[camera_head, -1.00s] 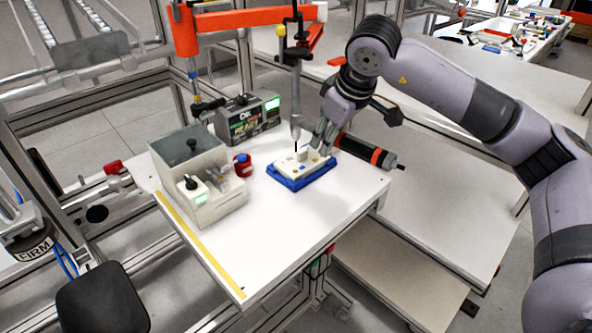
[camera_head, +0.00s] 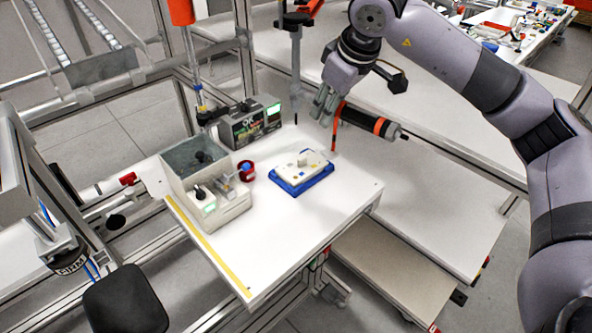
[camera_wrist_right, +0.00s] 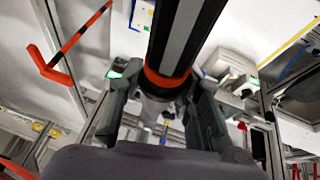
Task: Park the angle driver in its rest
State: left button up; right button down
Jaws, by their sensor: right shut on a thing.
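The angle driver (camera_head: 358,118) has a black body with an orange band. My right gripper (camera_head: 325,108) is shut on it near its left end and holds it above the back right edge of the white bench. A thin reddish part points down from that end. In the right wrist view the driver (camera_wrist_right: 185,40) runs between both fingers of the gripper (camera_wrist_right: 160,110), with its orange ring close to them. I cannot clearly make out the driver's rest. My left gripper is not in view.
A blue tray (camera_head: 325,178) with a white block lies on the bench (camera_head: 270,235). A grey driver (camera_head: 295,75) hangs just left of my gripper. A grey box (camera_head: 220,212), red cup (camera_head: 246,171) and display unit (camera_head: 250,122) stand at left. The front of the bench is clear.

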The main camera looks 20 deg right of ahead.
jog(key=shift+d, duration=0.65)
jog(key=d+p, duration=1)
jog(key=p, duration=1.6)
jog(key=shift+s+d, duration=0.15)
dwell(0.4)
